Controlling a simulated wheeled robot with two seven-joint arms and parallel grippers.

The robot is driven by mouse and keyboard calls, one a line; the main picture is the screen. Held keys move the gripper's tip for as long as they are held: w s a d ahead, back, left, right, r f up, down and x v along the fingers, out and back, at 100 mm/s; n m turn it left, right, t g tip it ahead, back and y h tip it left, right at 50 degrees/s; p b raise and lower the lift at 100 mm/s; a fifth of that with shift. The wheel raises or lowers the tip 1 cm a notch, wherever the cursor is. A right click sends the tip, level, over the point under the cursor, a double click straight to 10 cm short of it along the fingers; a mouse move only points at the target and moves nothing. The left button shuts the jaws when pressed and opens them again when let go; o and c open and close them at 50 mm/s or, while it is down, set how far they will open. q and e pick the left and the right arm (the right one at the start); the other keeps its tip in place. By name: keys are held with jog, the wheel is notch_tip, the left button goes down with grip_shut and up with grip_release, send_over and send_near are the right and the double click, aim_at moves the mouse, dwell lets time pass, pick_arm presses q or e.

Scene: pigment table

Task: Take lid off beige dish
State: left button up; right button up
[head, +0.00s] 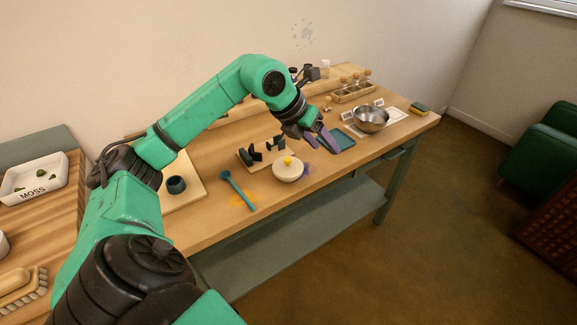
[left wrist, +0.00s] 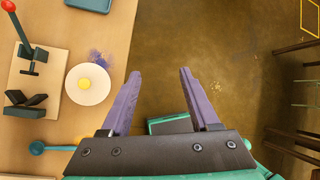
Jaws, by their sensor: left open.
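The beige dish (head: 287,176) stands on the wooden table near its front edge. Its round pale lid (head: 276,165) with a yellow knob (head: 288,160) is on it. In the left wrist view the lid (left wrist: 94,97) and knob (left wrist: 83,84) show from above, left of the fingers. My left gripper (head: 320,139) is open and empty, above and to the right of the dish in the head view. Its purple fingers (left wrist: 160,74) in the left wrist view have only floor between their tips. My right gripper is not in view.
A wooden board with dark stands (head: 262,152) is just behind the dish. A blue pestle-like tool (head: 237,188) lies to its left. A teal tray (head: 342,140) and a metal bowl (head: 370,119) are to the right. Purple and yellow powder stains mark the tabletop.

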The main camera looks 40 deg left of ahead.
aim_at(288, 159)
pick_arm(q)
jog(key=s+a+n+g+y, duration=0.2)
jog(key=s+a+y, duration=0.2)
jog(key=a, duration=0.7)
jog(key=p+x, duration=0.1)
jog(key=x, duration=0.3)
jog(key=p+x, duration=0.2)
jog(key=x, duration=0.2)
jog(key=w+p+x, duration=0.1)
jog(key=x, duration=0.3)
jog(key=shift+w+f, duration=0.1)
jog(key=shift+w+a+f, duration=0.1)
jog(key=shift+w+f, duration=0.1)
jog(key=shift+f, duration=0.2)
jog(key=shift+r, duration=0.1)
grip_shut()
